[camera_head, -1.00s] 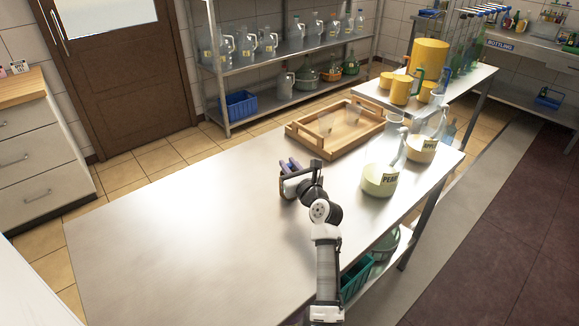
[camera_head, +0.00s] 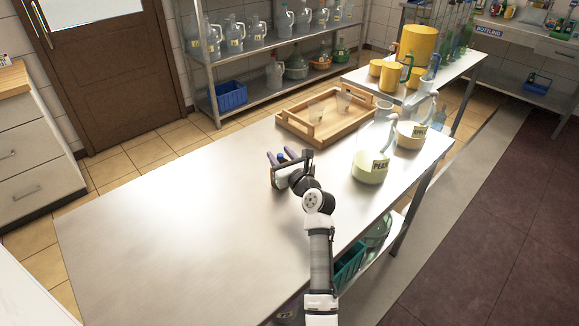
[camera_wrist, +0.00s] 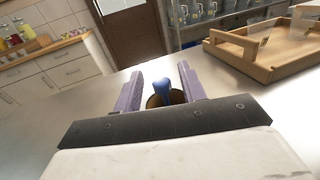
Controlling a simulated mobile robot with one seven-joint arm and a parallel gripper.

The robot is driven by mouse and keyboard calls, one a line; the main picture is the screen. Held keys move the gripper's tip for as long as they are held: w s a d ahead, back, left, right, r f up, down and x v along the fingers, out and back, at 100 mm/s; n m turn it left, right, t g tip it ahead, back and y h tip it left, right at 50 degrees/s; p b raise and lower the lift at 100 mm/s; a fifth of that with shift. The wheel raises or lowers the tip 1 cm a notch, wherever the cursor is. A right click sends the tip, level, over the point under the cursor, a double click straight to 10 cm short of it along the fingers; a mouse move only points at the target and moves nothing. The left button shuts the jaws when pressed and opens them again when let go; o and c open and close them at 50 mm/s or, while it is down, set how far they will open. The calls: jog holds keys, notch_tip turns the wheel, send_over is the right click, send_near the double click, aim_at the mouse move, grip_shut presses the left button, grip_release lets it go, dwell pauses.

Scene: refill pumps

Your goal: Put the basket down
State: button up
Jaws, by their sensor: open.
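My gripper (camera_head: 278,158) is open above the steel table (camera_head: 150,215), its purple fingers apart. In the wrist view, a small thing with a blue top (camera_wrist: 162,88) and a dark yellow round part shows between the fingers (camera_wrist: 158,95); I cannot tell whether it touches them. No basket is in my gripper. A teal basket (camera_head: 348,265) sits on the shelf under the table, partly hidden by the table edge. A blue basket (camera_head: 229,97) stands on the low shelf of the back rack.
A wooden tray (camera_head: 300,130) with clear glasses stands at the table's far end. A PEAR jug (camera_head: 368,170) and another labelled jug (camera_head: 409,136) stand along its right edge. Yellow containers (camera_head: 390,76) stand on the table beyond. The table's left part is clear.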

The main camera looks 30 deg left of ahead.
jog(key=b+v, duration=0.2)
jog(key=v, duration=0.9)
jog(key=shift+d, duration=0.15)
